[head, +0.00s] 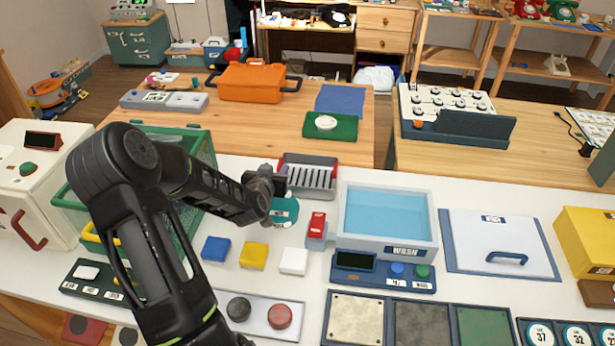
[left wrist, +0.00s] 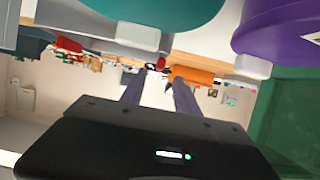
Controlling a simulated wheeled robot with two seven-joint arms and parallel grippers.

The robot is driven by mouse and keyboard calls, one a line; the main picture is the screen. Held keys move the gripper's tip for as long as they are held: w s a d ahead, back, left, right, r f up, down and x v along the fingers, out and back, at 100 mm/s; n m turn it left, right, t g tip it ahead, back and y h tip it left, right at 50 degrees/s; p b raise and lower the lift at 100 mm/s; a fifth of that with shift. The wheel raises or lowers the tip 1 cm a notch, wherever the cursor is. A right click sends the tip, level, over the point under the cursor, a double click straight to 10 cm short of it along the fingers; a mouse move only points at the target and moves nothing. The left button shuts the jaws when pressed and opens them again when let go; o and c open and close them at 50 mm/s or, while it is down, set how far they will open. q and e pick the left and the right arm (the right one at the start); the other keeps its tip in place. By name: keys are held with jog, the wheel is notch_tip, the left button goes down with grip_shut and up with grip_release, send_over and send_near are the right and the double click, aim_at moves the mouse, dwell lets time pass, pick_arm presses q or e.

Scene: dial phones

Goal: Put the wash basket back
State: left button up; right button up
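The wash tank is a pale box labelled WASH with blue liquid inside. My left gripper (head: 279,184) is just left of the rack, above a teal round thing (head: 286,212) that it partly hides. I cannot tell whether it touches the rack. In the left wrist view, its two dark fingers (left wrist: 159,82) stand apart with nothing visible held between them. My right gripper is in neither view.
A green mesh crate (head: 77,208) stands at left, partly behind my arm. Blue (head: 215,248), yellow (head: 254,256) and white (head: 293,261) blocks lie in front. A control box (head: 383,283) fronts the tank. A white lid-like panel (head: 500,235) with a handle lies right.

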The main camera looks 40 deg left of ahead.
aim_at(280, 163)
pick_arm(q)
jog(key=shift+w+a+f+p, duration=0.15)
jog(key=shift+w+a+p, duration=0.05)
jog(key=shift+w+p, duration=0.2)
jog(key=p+x, duration=0.1)
jog(key=x, duration=0.2)
jog(key=shift+w, duration=0.2)
jog(key=shift+w+a+f, duration=0.25)
jog(key=shift+w, duration=0.1)
grip_shut()
dwell(1.3)
